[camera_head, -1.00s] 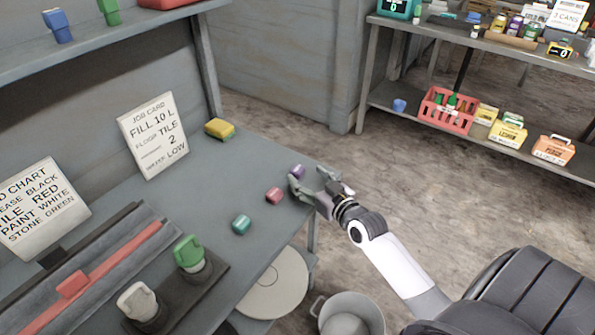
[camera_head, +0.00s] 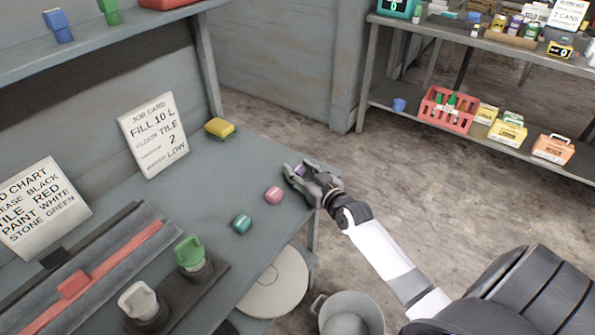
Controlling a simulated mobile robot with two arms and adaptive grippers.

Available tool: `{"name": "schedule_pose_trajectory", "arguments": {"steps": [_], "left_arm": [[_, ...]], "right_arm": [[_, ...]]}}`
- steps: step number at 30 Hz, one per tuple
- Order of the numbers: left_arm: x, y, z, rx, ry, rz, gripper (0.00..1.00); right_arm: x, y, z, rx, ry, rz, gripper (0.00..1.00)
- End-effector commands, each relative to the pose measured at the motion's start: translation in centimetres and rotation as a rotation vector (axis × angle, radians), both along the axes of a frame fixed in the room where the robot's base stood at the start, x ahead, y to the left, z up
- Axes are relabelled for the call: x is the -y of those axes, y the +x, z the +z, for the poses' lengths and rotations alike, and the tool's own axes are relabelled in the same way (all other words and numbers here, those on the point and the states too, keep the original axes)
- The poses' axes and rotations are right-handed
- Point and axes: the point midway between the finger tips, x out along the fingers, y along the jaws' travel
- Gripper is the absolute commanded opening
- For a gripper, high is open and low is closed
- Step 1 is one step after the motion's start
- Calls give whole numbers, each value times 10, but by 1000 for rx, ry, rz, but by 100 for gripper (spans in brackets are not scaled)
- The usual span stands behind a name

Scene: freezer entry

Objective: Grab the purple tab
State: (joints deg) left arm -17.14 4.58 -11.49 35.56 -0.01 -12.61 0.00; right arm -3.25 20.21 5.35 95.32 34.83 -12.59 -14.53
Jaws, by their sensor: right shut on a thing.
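The purple tab (camera_head: 298,170) is a small block at the right edge of the grey bench (camera_head: 205,190), mostly hidden between the fingers of my right gripper (camera_head: 296,174). My right gripper is shut on it, just above or at the bench top; I cannot tell whether the tab is lifted. A pink tab (camera_head: 274,195) and a teal tab (camera_head: 241,224) lie on the bench to the left of and nearer than the gripper. My left gripper is not in view.
A yellow sponge-like block (camera_head: 219,128) and a job card (camera_head: 153,136) are at the bench's back. Green (camera_head: 189,252) and white (camera_head: 138,300) handled pieces stand in a dark holder at front left. A bucket (camera_head: 350,315) is on the floor below. Shelves (camera_head: 470,50) stand at the back right.

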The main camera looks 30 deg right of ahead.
Motion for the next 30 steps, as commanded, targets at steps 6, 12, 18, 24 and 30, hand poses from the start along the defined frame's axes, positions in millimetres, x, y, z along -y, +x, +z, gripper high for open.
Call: {"name": "schedule_pose_trajectory", "arguments": {"steps": [6, 12, 18, 24, 30], "left_arm": [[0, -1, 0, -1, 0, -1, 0], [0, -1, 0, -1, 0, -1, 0], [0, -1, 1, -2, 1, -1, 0], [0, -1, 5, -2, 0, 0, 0], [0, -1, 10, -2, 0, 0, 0]], "right_arm": [[0, 0, 0, 0, 0, 0, 22], [0, 0, 0, 1, 0, 0, 17], [0, 0, 4, 1, 0, 0, 17], [0, 0, 27, 5, 0, 0, 17], [-1, 1, 76, 8, -1, 1, 17]]}}
